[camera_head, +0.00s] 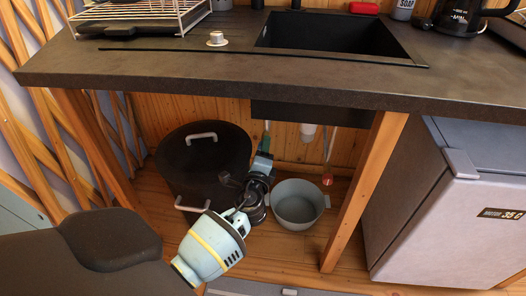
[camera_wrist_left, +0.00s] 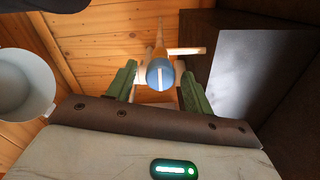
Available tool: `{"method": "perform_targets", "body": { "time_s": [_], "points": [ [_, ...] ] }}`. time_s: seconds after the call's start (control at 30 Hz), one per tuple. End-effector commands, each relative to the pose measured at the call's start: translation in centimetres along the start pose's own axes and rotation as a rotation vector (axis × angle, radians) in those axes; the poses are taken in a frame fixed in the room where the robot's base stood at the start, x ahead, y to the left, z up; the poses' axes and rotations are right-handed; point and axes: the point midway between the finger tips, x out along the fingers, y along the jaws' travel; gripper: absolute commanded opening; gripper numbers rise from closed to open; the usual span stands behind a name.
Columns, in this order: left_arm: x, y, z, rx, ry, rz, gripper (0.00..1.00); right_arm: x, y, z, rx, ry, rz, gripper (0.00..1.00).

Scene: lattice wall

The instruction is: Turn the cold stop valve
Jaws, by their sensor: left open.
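The cold stop valve (camera_wrist_left: 160,74) shows in the left wrist view as a round blue knob with a pale line across its face, on a light pipe. My left gripper (camera_wrist_left: 158,82) is open, with one green finger on each side of the knob. I cannot tell whether either finger touches it. In the head view my left gripper (camera_head: 261,166) is under the counter, below the sink, and it hides the knob there. A red-ended valve (camera_head: 327,178) hangs on a pipe to its right. My right gripper is not in view.
A large black pot (camera_head: 195,165) with pale handles stands left of my gripper. A grey pot (camera_head: 297,203) stands close on its right. A wooden leg (camera_head: 358,190) and a small fridge (camera_head: 445,200) are farther right. The counter (camera_head: 150,65) and sink (camera_head: 330,36) are overhead.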

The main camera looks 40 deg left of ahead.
Motion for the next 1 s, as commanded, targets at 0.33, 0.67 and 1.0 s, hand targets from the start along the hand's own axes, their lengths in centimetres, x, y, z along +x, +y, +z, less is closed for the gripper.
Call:
{"method": "perform_targets", "body": {
  "time_s": [0.33, 0.67, 1.0],
  "points": [
    [-4.7, 0.0, 0.0, -0.001, 0.001, 0.001, 0.52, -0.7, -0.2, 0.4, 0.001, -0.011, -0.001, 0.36],
    [-7.7, 0.0, 0.0, 0.0, 0.001, 0.001, 0.52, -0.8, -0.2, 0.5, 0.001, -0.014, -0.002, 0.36],
    [-7.7, 0.0, 0.0, 0.0, 0.001, 0.0, 0.52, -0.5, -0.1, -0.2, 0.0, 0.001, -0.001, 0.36]
  ]
}}
